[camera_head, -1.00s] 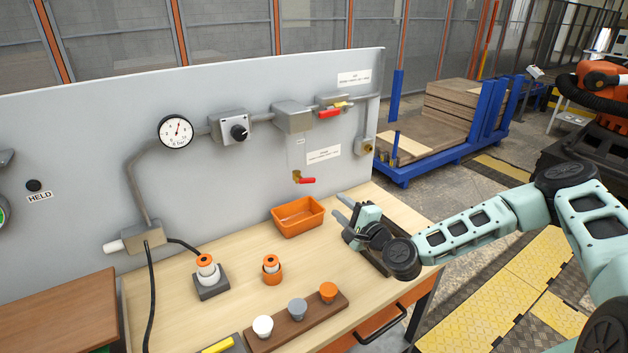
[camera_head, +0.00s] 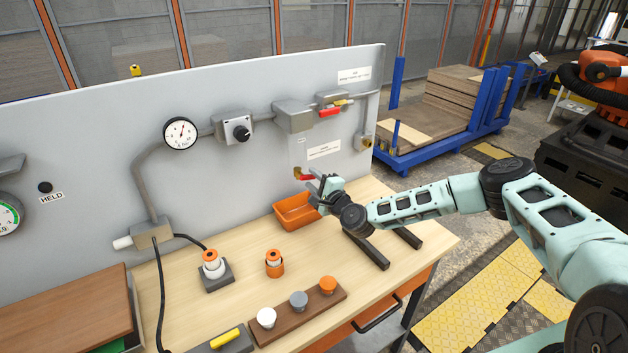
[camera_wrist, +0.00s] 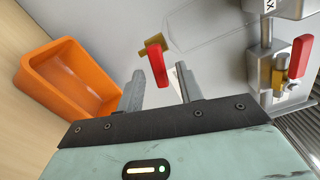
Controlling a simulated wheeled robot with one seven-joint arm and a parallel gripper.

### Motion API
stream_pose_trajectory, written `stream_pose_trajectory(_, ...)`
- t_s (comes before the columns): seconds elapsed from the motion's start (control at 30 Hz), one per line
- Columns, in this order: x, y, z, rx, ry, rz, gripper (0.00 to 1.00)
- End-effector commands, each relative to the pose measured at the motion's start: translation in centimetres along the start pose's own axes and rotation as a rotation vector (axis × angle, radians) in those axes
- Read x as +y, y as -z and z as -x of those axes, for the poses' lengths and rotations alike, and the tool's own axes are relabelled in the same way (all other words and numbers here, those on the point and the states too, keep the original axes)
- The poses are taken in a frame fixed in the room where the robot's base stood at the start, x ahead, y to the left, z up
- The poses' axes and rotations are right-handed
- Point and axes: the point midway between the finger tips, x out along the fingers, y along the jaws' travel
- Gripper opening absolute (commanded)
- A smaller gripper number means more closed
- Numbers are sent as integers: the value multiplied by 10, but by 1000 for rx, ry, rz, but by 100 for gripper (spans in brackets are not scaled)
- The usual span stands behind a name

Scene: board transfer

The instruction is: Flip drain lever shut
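The drain lever (camera_head: 306,178) is a short red handle on a brass valve, low on the grey panel above the orange bin. In the head view it points to the right, roughly level, and my gripper partly covers its end. In the wrist view the red handle (camera_wrist: 158,67) shows between and just beyond my fingertips. My gripper (camera_head: 319,186) is open and empty, with one finger on each side of the handle's line. I cannot tell whether either finger touches it.
The orange bin (camera_head: 289,221) stands just below the lever, close to my gripper. Another red-handled valve (camera_head: 329,113) sits higher on the panel. A pressure gauge (camera_head: 180,133) and a knob box (camera_head: 233,127) are further left. Dark rails (camera_head: 371,252) lie on the bench below my arm.

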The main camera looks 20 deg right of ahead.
Motion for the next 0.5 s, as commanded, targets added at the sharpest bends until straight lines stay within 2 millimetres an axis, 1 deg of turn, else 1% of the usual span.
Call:
stream_pose_trajectory(0.17, 0, 0, 0, 0, 0, 0, 36)
stream_pose_trajectory(0.2, 0, 0, 0, 0, 0, 0, 25)
stream_pose_trajectory(0.3, 0, 0, 0, 0, 0, 0, 0)
stream_pose_trajectory(0.5, 0, 0, 0, -2, 0, 16, 0)
